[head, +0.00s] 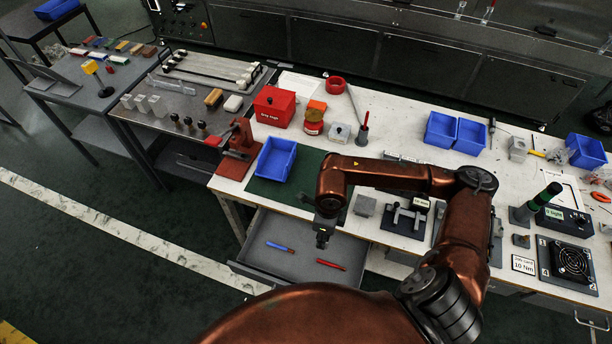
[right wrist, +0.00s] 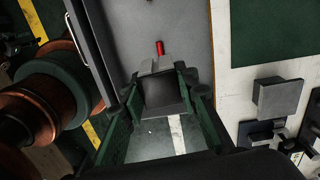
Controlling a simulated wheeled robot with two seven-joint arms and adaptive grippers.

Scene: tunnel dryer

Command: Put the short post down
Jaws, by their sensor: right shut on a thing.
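My right gripper (head: 322,236) hangs over the open drawer (head: 345,252) at the table's front edge. In the right wrist view, the right gripper (right wrist: 163,98) is shut on a grey, square-faced piece, the short post (right wrist: 164,90). The post sits between the two green-edged fingers, apart from the table top. Its far end is hard to make out, and in the head view it is mostly hidden by the gripper. I cannot tell its height above the drawer. My left gripper is not in view.
The drawer holds a blue marker (head: 279,247) and a red marker (head: 331,265). A green mat (head: 265,187) with a blue bin (head: 276,159) lies behind. A grey block (head: 365,207) and a clamp fixture (head: 407,216) stand to the right. The mat's right part is bare.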

